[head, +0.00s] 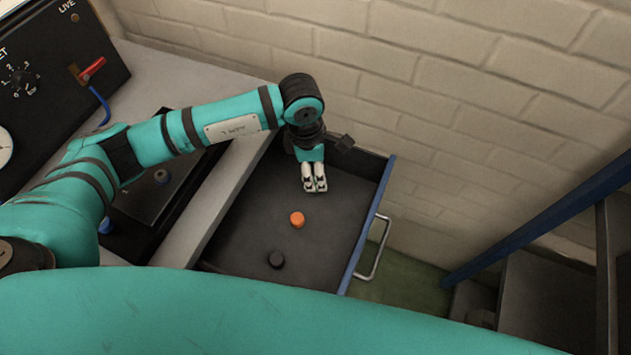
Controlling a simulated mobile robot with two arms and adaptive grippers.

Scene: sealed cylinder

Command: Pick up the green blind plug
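I see no green blind plug in the head view; anything directly beneath my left gripper is hidden by it. My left gripper (314,185) points down over the far part of an open dark drawer (241,236). Its two pale fingers are side by side and look shut, with nothing visible between them. An orange plug (297,219) lies on the drawer floor, nearer than the gripper and slightly left of it. My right gripper is not in view.
The drawer has a blue-edged front (368,225) with a metal handle (374,248) on its right. A white brick wall (440,110) stands close behind. A control panel with a red lever (92,69) is at upper left. A blue rail (545,222) slants at right.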

